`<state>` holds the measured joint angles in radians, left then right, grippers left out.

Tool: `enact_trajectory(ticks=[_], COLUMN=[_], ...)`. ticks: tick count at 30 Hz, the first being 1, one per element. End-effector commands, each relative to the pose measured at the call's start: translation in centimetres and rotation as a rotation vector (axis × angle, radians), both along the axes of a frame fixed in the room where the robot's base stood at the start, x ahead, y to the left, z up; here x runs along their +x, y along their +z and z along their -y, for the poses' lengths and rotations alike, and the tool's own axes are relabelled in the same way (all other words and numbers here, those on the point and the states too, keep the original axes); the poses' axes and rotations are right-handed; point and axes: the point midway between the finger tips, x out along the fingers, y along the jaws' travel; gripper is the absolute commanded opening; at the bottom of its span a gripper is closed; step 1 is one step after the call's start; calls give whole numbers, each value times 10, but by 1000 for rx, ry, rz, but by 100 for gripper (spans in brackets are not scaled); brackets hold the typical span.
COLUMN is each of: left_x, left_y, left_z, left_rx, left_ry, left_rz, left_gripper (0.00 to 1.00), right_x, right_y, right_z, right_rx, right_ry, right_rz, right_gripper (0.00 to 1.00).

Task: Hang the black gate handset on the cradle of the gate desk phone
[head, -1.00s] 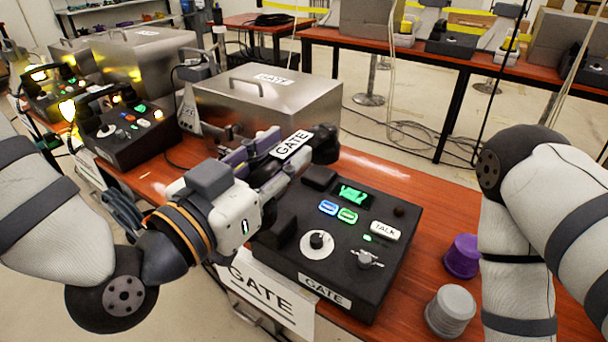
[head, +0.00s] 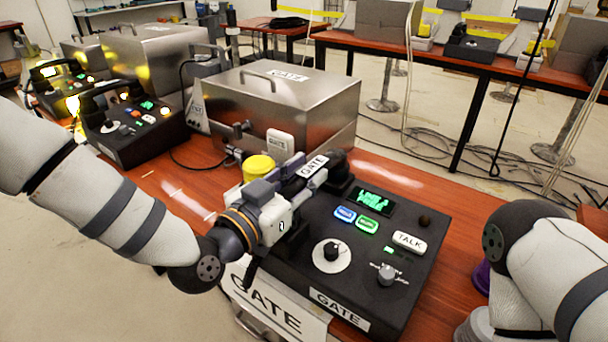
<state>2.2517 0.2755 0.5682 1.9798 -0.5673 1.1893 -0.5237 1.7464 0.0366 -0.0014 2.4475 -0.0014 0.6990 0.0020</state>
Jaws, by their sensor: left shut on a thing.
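The black gate handset (head: 338,160) has a white GATE label and is held in my left gripper (head: 302,178), which is shut on it. The handset is over the left side of the gate desk phone (head: 316,276), where the cradle is. The gripper hides most of the cradle and the handset's near end, so I cannot tell whether the handset touches it. The phone is a black box with a green lit screen, blue and green lit buttons, a TALK label and a dial. My right gripper is out of view; only my right arm shows.
A metal GATE case (head: 330,105) stands behind the phone. A yellow cup (head: 258,168) is just behind the gripper. A purple cup (head: 482,277) is partly hidden by my right arm. Another black desk phone (head: 140,140) with lit buttons stands at left.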

Motion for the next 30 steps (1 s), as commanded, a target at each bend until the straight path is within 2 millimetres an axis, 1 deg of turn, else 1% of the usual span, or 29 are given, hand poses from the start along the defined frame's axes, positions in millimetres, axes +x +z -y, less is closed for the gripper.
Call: enact_trajectory(ticks=[2,6,7,9,17,20,23,30], left_x=[0,0,0,0,0,0,-13,-59], left_y=[3,-2,-2,-1,-1,5,3,4], left_z=[0,0,0,0,0,-1,-10,-44], left_rx=[-1,-1,0,0,0,-1,2,2], left_ry=[0,0,0,1,1,1,2,2], left_rz=[4,3,2,2,2,4,3,3], left_gripper=[0,0,36,49,49,49,49,49], right_x=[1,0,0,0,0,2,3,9], right_y=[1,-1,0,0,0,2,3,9], right_z=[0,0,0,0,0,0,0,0], right_rx=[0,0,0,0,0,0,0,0], right_ry=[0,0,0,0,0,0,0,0], right_rz=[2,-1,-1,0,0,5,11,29], right_gripper=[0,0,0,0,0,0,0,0])
